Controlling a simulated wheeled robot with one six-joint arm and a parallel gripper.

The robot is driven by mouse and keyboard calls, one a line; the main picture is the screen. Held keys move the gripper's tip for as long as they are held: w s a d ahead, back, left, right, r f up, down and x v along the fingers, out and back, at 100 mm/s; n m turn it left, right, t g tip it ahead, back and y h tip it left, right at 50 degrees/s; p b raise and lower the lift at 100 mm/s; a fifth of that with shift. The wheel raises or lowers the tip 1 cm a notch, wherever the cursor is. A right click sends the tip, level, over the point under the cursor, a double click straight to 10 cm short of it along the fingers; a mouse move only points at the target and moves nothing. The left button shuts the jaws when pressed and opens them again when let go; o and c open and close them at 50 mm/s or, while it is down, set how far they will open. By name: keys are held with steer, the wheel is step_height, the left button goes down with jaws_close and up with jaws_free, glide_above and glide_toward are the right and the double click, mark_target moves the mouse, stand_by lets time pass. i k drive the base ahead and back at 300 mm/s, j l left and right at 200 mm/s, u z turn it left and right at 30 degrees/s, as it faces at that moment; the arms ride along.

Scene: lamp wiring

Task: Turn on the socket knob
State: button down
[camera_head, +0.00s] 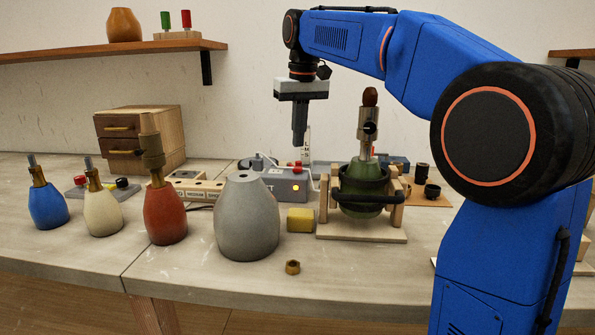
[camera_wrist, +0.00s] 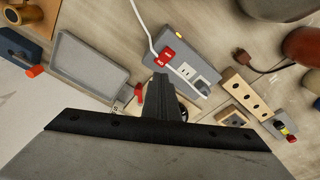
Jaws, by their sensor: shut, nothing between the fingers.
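A green lamp base (camera_head: 361,208) stands upright in a wooden stand on the right side of the table. A metal socket (camera_head: 366,148) tops it, with a dark knob (camera_head: 370,128) on its side and a brown rounded piece (camera_head: 370,97) above. My gripper (camera_head: 299,142) points down, shut and empty, left of the socket and apart from it. It hangs above and behind the grey power box. In the wrist view my gripper (camera_wrist: 162,80) shows shut beside that box; the green lamp's socket knob cannot be made out there.
The grey power box (camera_head: 287,183) has a lit yellow lamp and a red switch (camera_wrist: 168,57). A grey lamp body (camera_head: 247,220) stands in front; red (camera_head: 165,214), cream and blue lamps stand left. A yellow block (camera_head: 300,218) lies beside the stand. A grey tray (camera_wrist: 85,70) is nearby.

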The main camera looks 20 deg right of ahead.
mark_target(369, 128)
steer(key=k+j, duration=0.3)
steer(key=k, duration=0.15)
steer(key=k+j, duration=0.3)
steer(key=k, duration=0.2)
